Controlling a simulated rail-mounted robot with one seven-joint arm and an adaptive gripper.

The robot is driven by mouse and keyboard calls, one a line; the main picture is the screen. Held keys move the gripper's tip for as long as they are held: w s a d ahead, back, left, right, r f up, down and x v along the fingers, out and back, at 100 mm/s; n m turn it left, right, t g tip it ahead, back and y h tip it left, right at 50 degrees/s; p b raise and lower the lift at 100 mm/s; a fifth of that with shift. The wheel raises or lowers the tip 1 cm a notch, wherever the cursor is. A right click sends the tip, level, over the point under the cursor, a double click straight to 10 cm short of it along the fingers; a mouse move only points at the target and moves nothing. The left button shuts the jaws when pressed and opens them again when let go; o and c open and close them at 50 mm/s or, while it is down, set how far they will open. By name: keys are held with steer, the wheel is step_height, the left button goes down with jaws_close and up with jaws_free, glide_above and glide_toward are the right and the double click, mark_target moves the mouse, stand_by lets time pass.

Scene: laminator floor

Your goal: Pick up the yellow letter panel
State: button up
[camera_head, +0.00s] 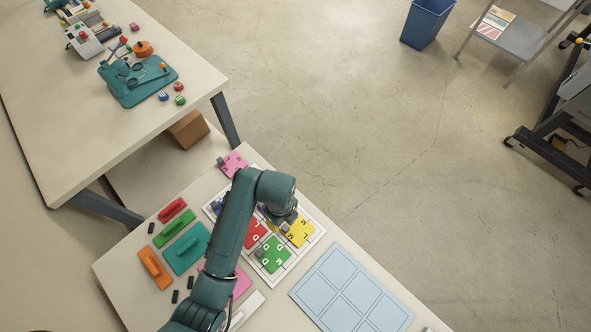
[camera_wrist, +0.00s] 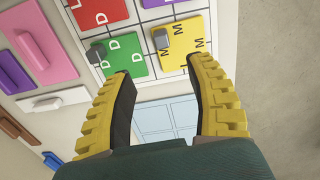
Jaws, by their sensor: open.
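The yellow letter panel (camera_head: 303,232) lies on a white gridded board on the table, at the board's right side. It also shows in the wrist view (camera_wrist: 186,46), with dark letters and a grey knob (camera_wrist: 162,38) on it. In the head view my wrist hides most of the gripper and part of the board.
A green letter panel (camera_wrist: 124,48) and a red one (camera_wrist: 100,12) sit beside the yellow panel. A pale blue gridded tray (camera_head: 349,291) lies to the right. Orange (camera_head: 154,268), teal (camera_head: 187,248) and other handled blocks lie left of my arm. Open floor lies beyond the table's right edge.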

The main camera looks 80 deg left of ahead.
mark_target(284, 227)
step_height(284, 227, down, 13)
steer(key=shift+a+f+b, duration=0.1)
steer(key=shift+f+b, duration=0.1)
steer(key=shift+b, duration=0.7)
jaws_close()
